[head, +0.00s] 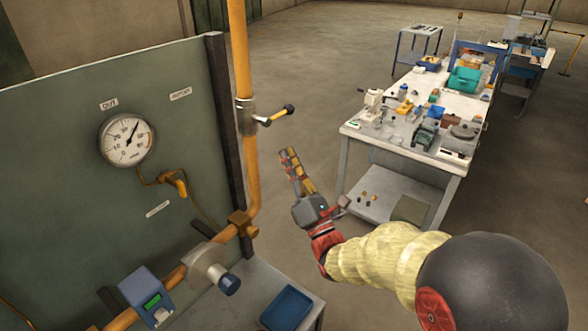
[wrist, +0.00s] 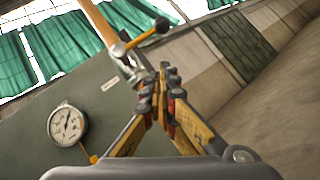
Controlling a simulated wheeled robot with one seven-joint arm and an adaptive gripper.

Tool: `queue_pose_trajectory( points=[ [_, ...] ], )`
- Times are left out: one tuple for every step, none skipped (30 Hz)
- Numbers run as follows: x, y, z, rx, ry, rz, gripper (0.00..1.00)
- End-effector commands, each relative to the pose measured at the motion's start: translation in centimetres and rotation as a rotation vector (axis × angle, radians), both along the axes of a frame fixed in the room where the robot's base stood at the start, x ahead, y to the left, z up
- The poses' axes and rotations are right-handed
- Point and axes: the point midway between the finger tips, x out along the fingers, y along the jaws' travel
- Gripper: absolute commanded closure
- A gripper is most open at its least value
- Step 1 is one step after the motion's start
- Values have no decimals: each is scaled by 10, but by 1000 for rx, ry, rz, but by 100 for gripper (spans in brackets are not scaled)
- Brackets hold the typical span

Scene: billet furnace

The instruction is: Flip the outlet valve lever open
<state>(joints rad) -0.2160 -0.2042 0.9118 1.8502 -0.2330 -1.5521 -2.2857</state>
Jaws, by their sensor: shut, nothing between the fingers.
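A valve (head: 246,116) with a metal collar sits on the vertical yellow pipe (head: 241,60). Its lever (head: 278,116), yellow with a black ball knob, sticks out to the right, nearly level and tilted slightly up. In the wrist view the lever (wrist: 139,38) lies just beyond the fingertips, its knob at the upper right. My gripper (head: 287,155) is shut and empty, pointing up, below and slightly right of the lever in the head view. It appears apart from the lever. In the wrist view the fingertips (wrist: 166,76) partly cover the area by the valve body.
A green panel (head: 60,150) with a dial gauge (head: 127,140) and a small yellow valve (head: 176,183) stands at left. A blue tray (head: 286,308) lies on a low bench below. A cluttered workbench (head: 364,135) stands at right. Open floor lies between.

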Motion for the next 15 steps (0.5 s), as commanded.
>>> queue_pose_trajectory(
  points=[
    [8,5,6,1,-1,2,100],
    [12,7,9,1,-1,2,100],
    [18,11,14,1,-2,2,100],
    [22,13,16,0,-1,3,100],
    [26,15,19,0,-1,2,100],
    [32,18,23,0,-1,2,100],
    [33,14,29,0,-3,0,100],
    [35,12,33,0,-3,0,100],
    [38,10,37,0,-2,-2,100],
    [40,9,40,0,-2,-2,100],
    [42,8,43,1,-1,-2,100],
    [44,7,46,1,-1,-2,100],
    [45,7,48,1,-1,-1,100],
    [46,7,49,1,-1,-1,100],
    [47,6,50,0,0,0,100]
  ],
)
